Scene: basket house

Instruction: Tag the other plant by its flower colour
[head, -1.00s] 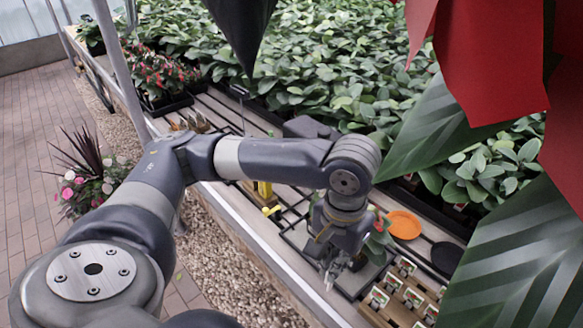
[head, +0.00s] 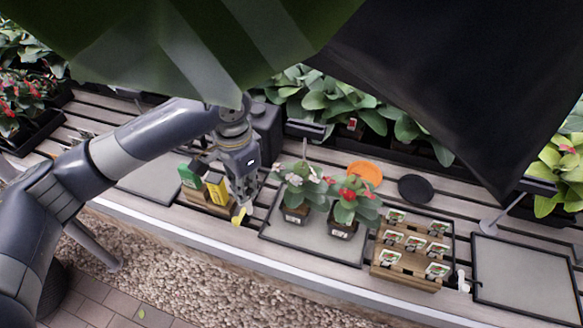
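Two potted plants stand side by side on a grey tray (head: 311,246). The left plant (head: 299,186) has pale whitish-pink flowers; the right plant (head: 352,204) has red flowers. Each pot has a small white mark on its front. A wooden rack (head: 404,274) to their right holds several small picture cards (head: 389,256). My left gripper (head: 241,203) points down left of the pale-flowered plant, apart from it. A small yellow piece (head: 238,216) shows by its fingertips; I cannot tell whether it is held or lies behind. My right gripper is not in view.
Green (head: 188,176) and yellow (head: 217,188) packs stand in a wooden holder left of my gripper. An orange dish (head: 361,172) and a black dish (head: 415,189) lie behind the plants. An empty grey tray (head: 525,282) is at right. Large leaves and a dark shape block the top.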

